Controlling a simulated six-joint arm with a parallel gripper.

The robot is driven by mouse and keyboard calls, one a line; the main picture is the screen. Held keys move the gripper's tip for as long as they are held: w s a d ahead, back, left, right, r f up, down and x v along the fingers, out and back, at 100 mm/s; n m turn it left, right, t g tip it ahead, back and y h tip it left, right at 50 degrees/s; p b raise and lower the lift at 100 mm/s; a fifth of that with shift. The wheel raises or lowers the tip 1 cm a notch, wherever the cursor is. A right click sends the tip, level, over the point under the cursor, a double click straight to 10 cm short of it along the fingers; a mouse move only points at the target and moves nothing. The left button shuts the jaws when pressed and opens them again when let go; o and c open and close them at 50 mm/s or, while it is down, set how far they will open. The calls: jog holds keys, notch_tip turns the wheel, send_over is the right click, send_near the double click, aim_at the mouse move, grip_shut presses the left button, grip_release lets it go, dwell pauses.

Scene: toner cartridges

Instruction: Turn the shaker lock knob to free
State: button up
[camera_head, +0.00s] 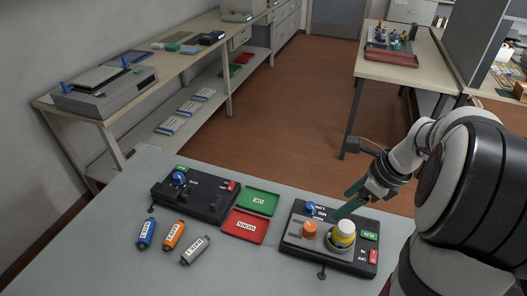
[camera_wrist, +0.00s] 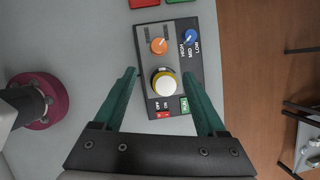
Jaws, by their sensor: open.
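The shaker (camera_head: 295,250) is the dark box at the right of the near table. It carries an orange knob (camera_head: 309,230), a blue knob (camera_head: 310,208) beside HIGH, MID and LOW marks, and a yellow-and-white round part (camera_head: 343,233). In the wrist view the orange knob (camera_wrist: 159,46) and blue knob (camera_wrist: 191,36) lie beyond the white-topped part (camera_wrist: 165,83). I cannot tell for certain which knob is the lock, nor read a free mark. My gripper (camera_wrist: 159,73) is open and empty, above the shaker, with its green fingers spread around the white-topped part in the picture.
A second dark device (camera_head: 197,195) with a blue knob stands to the left. A green tray (camera_head: 259,201) and a red tray (camera_head: 245,225) lie between the devices. Blue (camera_head: 146,234), orange (camera_head: 173,235) and grey (camera_head: 195,250) cartridges lie in front. The table's front left is clear.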

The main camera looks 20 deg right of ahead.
aim_at(311, 227)
jog(key=x, duration=1.6)
jog(key=shift+s+a, duration=0.1)
jog(key=shift+s, duration=0.05)
grip_shut()
